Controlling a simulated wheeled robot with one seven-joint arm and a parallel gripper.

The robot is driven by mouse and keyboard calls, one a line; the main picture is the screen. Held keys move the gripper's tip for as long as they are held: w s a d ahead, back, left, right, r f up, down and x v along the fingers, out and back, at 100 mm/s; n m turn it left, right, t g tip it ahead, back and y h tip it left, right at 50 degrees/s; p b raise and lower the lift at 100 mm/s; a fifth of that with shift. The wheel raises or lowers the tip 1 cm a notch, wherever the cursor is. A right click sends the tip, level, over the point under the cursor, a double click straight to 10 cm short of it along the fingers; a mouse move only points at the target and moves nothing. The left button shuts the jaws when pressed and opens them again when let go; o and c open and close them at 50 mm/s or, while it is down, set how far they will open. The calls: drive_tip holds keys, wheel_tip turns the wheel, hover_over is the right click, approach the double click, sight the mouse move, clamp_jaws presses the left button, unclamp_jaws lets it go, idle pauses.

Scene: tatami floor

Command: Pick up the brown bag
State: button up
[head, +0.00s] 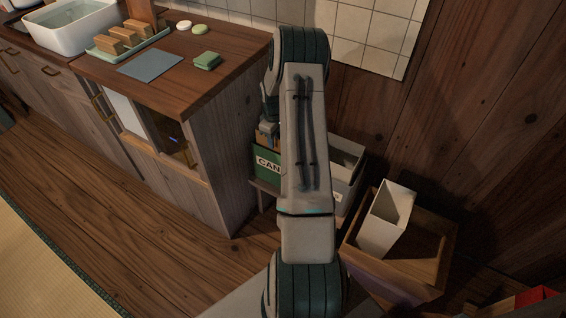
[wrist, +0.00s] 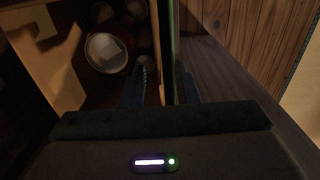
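The brown bag (wrist: 154,35) shows in the wrist view as a tan upright rim, with several dark round can ends inside. It stands against the inner side of the green bin wall (wrist: 173,40). My gripper (wrist: 164,82) has its fingers apart, the left one on the bag's inner side and the right one outside the green wall. The tan rim and green wall lie between the fingers; I cannot tell whether they touch. In the head view, the green bin marked "CAN" (head: 268,166) is partly hidden behind my arm, and the bag is mostly hidden.
A grey-white bin (head: 346,160) stands right of the green one. A wooden crate (head: 433,268) holds a white container (head: 386,220) at the right. The wooden counter (head: 225,85) stands close on the left. The plank floor (head: 110,200) in front of it is clear.

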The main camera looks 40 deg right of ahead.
wheel_tip(320, 180, down, 2)
drive_tip(key=shift+f, duration=0.1)
clamp_jaws()
idle(1.5)
